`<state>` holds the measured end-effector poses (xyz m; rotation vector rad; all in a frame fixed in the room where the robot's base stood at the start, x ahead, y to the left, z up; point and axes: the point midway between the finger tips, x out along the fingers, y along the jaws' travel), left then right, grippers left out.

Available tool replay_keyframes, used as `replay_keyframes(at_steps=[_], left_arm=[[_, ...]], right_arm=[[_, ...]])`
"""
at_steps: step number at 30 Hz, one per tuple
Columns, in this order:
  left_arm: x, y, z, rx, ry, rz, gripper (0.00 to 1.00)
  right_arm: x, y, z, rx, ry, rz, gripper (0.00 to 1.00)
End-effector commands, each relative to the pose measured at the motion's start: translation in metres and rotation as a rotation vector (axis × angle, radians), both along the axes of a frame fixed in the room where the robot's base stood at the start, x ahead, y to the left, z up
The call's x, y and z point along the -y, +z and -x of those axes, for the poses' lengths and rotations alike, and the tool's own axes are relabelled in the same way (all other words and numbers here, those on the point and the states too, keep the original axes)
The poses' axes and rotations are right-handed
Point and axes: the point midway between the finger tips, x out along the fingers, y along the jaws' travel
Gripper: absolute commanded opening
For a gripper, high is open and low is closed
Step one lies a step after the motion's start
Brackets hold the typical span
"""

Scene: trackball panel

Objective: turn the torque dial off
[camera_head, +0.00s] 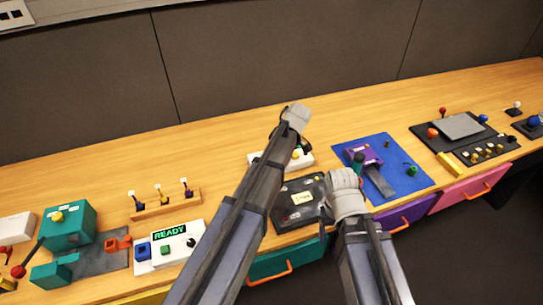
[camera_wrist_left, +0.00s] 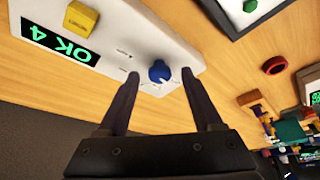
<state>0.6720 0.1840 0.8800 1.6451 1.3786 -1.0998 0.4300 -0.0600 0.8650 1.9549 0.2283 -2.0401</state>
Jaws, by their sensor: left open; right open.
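A blue dial (camera_wrist_left: 159,71) with a pointer mark sits on a white panel (camera_wrist_left: 120,22) in the left wrist view. Its printed label is too small to read, so I cannot confirm that it is the torque dial. My left gripper (camera_wrist_left: 160,77) is open, with one finger on each side of the dial in the picture; contact is not clear. In the head view the white panel (camera_head: 304,161) is partly hidden behind my left arm, and the dial is not clear there. My right gripper (camera_head: 346,184) is near the black panel (camera_head: 301,215), its fingertips hardly visible.
The white panel has a yellow button (camera_wrist_left: 80,18) and a display reading OK 4 (camera_wrist_left: 60,40). A blue board (camera_head: 410,180) stands right of my right gripper. A READY panel (camera_head: 172,254) and a teal box (camera_head: 70,230) are at left. The back of the table is clear.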

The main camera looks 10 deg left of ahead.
Motion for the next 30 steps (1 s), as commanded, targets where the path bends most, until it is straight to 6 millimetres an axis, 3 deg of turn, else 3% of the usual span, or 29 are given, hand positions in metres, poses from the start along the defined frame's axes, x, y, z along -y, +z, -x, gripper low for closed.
replay_keyframes(at_steps=[8, 24, 30], left_arm=[[0.003, 0.009, 0.000, 0.000, 0.000, 0.000, 0.67], [0.026, 0.069, 0.005, 0.000, 0.000, 0.000, 0.67], [0.030, 0.073, 0.005, 0.000, 0.000, 0.000, 0.67]], right_arm=[[0.000, 0.009, 0.000, 0.000, 0.000, 0.000, 0.72], [0.000, 0.070, 0.000, 0.000, 0.000, 0.000, 0.72], [0.000, 0.073, 0.000, 0.000, 0.000, 0.000, 0.72]])
